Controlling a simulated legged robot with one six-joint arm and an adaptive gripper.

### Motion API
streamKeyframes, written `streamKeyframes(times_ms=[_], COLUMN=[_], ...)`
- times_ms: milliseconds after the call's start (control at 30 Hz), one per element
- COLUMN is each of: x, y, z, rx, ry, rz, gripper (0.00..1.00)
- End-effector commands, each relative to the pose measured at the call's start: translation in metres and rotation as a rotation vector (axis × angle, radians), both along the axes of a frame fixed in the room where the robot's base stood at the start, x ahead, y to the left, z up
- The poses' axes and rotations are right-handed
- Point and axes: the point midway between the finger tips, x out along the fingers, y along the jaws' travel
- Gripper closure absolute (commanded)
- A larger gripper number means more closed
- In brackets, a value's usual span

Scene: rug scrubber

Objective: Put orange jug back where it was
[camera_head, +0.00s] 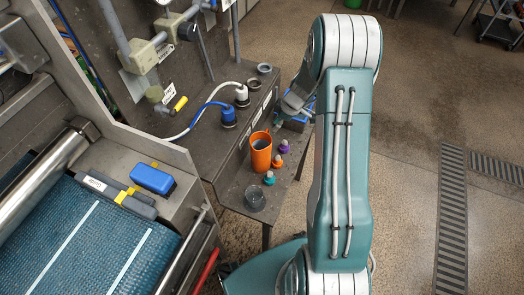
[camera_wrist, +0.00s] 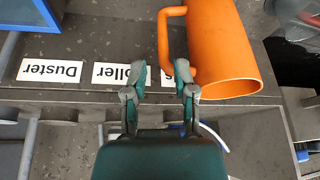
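The orange jug (camera_head: 260,152) stands upright on the dark bench in the head view, near the bench's front edge. It also shows large at the upper right of the wrist view (camera_wrist: 222,45), with its handle (camera_wrist: 164,45) toward the fingers. My gripper (camera_wrist: 158,85) is open and empty, its two fingers apart. The handle's straight part lies ahead of the gap between the fingertips, and the right fingertip overlaps the handle's lower end in the picture. I cannot tell whether they touch. In the head view my gripper is mostly hidden by my arm.
A blue tray (camera_head: 298,122) sits partly behind my arm. A blue-hosed fitting (camera_head: 228,116) stands behind.

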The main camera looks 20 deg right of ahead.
Motion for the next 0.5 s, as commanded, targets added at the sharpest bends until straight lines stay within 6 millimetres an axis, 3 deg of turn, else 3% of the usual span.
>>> streamKeyframes(times_ms=[500], x=[0.009], y=[0.026], z=[-0.06], rx=[0.001], ry=[0.003], rz=[0.001], gripper=[0.65])
